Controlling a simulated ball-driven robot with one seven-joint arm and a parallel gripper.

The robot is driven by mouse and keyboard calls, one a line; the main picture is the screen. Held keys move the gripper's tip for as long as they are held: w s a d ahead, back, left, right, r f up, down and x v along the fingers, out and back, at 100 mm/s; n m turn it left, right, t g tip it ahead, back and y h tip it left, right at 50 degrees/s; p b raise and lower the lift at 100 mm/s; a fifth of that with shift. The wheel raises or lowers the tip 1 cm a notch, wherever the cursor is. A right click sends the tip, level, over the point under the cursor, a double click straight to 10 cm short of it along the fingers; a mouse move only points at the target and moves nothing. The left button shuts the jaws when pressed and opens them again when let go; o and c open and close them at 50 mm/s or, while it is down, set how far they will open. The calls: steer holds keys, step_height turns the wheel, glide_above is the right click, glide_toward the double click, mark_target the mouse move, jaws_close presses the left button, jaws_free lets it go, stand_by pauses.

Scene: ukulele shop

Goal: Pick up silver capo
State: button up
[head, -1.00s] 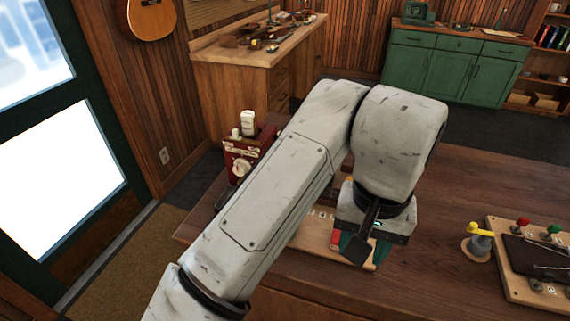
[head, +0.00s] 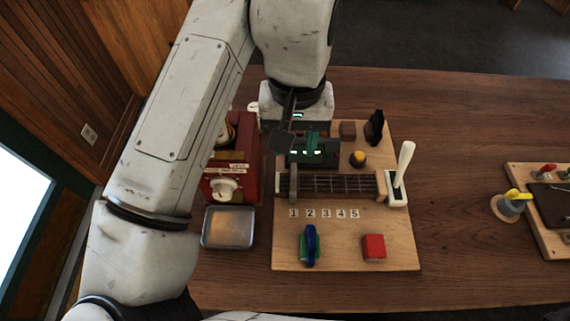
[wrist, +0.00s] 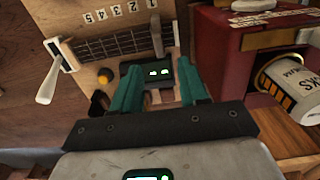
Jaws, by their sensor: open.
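A grey capo-like piece, which looks like the silver capo (head: 294,182), stands across the left end of the short fretboard (head: 340,184) on the wooden board. In the wrist view the grey piece (wrist: 156,36) is beyond my fingertips, at the fretboard's right end. My gripper (wrist: 160,86) has two teal fingers, spread apart with nothing held between them. A dark box with a lit green display shows behind and between them. In the head view my gripper (head: 312,142) is just behind the fretboard, partly hidden by my arm.
The wooden board (head: 335,260) also holds a blue clip (head: 311,244) on a green base, a red block (head: 374,247), a yellow button (head: 358,158) and a white lever (head: 403,165). A red machine (head: 226,180) and metal tray (head: 228,227) stand left.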

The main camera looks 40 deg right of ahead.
mark_target(294, 171)
step_height(294, 171, down, 4)
steer(key=shift+r, duration=0.1)
steer(key=shift+s+f+p, duration=0.2)
steer(key=shift+f+p, duration=0.6)
steer(key=shift+f, duration=1.85)
steer(key=shift+c, duration=0.2)
jaws_close()
